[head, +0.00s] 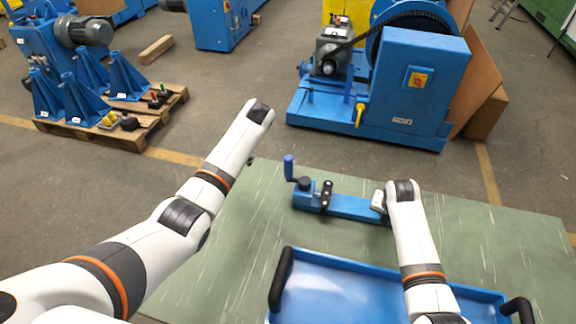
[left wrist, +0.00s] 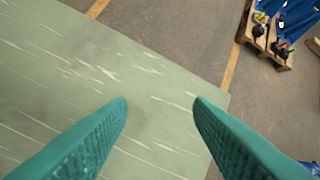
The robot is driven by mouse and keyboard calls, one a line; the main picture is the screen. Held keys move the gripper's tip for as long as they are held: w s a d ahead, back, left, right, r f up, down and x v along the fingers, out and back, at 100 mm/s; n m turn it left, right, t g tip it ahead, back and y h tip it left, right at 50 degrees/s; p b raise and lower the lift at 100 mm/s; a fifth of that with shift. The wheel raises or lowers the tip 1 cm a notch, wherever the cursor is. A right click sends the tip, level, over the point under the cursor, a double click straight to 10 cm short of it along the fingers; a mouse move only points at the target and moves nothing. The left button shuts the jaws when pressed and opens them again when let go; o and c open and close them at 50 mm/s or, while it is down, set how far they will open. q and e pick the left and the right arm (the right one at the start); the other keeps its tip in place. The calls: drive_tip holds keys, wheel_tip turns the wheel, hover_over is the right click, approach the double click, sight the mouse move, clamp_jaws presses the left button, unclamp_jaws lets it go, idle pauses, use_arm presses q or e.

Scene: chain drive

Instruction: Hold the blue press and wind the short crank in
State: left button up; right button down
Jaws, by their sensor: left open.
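The blue press (head: 345,206) lies as a long low bar on the green table, with a block at its left end. The short crank, with an upright blue handle (head: 289,168) and a dark hub (head: 304,184), sits at that left end. A black bar with knobs (head: 326,196) crosses the press. My left gripper (left wrist: 160,102) is open and empty above the table near its edge, left of the crank. My right gripper (head: 379,200) is at the right end of the press; its fingers are hidden, so I cannot tell whether it grips.
A blue tray (head: 340,292) with black handles stands at the table's near side. The green table (head: 490,235) is clear to the right of the press. Beyond the table are a blue chain-drive machine (head: 420,85) and a wooden pallet (head: 150,118) with blue stands.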

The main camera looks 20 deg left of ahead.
sight(288, 166)
use_arm(q)
drive_tip(key=w+d+r+n+h, duration=0.1)
drive_tip(key=d+r+n, duration=0.1)
drive_tip(key=d, duration=0.3)
drive_tip(key=d+r+n+h, duration=0.2)
drive_tip(key=d+r, duration=0.3)
drive_tip(key=w+d+r+n+h, duration=0.1)
drive_tip(key=d+r+h, duration=0.1)
drive_tip(key=d+r, duration=0.1)
drive_tip(key=shift+w+d+r+n, duration=0.1)
drive_tip(key=shift+w+d+n, duration=0.1)
drive_tip(key=shift+d, duration=0.25)
drive_tip(key=shift+w+d+r+n, duration=0.1)
drive_tip(key=shift+d+n, duration=0.1)
drive_tip(key=shift+d, duration=0.25)
drive_tip(key=shift+d+f, duration=0.15)
drive_tip(key=shift+d, duration=0.05)
wheel_tip(288, 166, down, 11)
drive_tip(key=shift+a+f, duration=0.1)
drive_tip(key=shift+f, duration=0.1)
drive_tip(key=shift+c, duration=0.6)
drive_tip(key=c, duration=0.9)
